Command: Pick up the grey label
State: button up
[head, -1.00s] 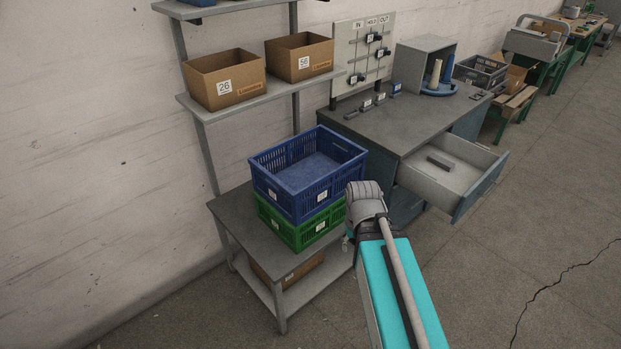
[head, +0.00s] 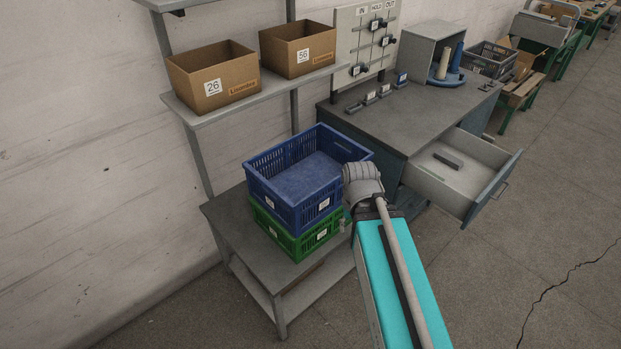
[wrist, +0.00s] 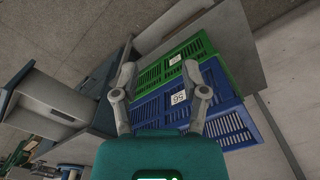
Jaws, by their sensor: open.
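Several small label blocks stand in a row on the cabinet top. The front ones are grey, such as this grey label block (head: 370,97), and the rearmost is a blue label block (head: 401,80). Which grey piece is the task's label I cannot tell. A dark grey bar (head: 448,160) lies in the open drawer (head: 470,185). My gripper (wrist: 163,88) is open and empty in the wrist view, above the crates, apart from the labels. In the head view my arm mostly hides it.
A blue crate (head: 262,190) sits on a green crate (head: 285,240) on a low table (head: 225,215). Cartons 26 (head: 212,82) and 56 (head: 300,52) stand on the shelf above. The open drawer juts out right of my arm. Floor at right is clear.

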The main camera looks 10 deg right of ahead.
jog(key=shift+w, duration=0.2)
notch_tip(320, 180, up, 4)
jog(key=m+p, duration=0.4)
jog(key=m, duration=0.7)
send_over(337, 177)
jog(key=shift+a+r, duration=0.1)
notch_tip(337, 177, down, 9)
jog(key=b, duration=0.8)
jog(key=shift+r, duration=0.2)
jog(key=shift+b, duration=0.3)
jog(key=shift+f+b, duration=2.55)
jog(key=shift+f, duration=0.05)
jog(key=shift+c, duration=0.3)
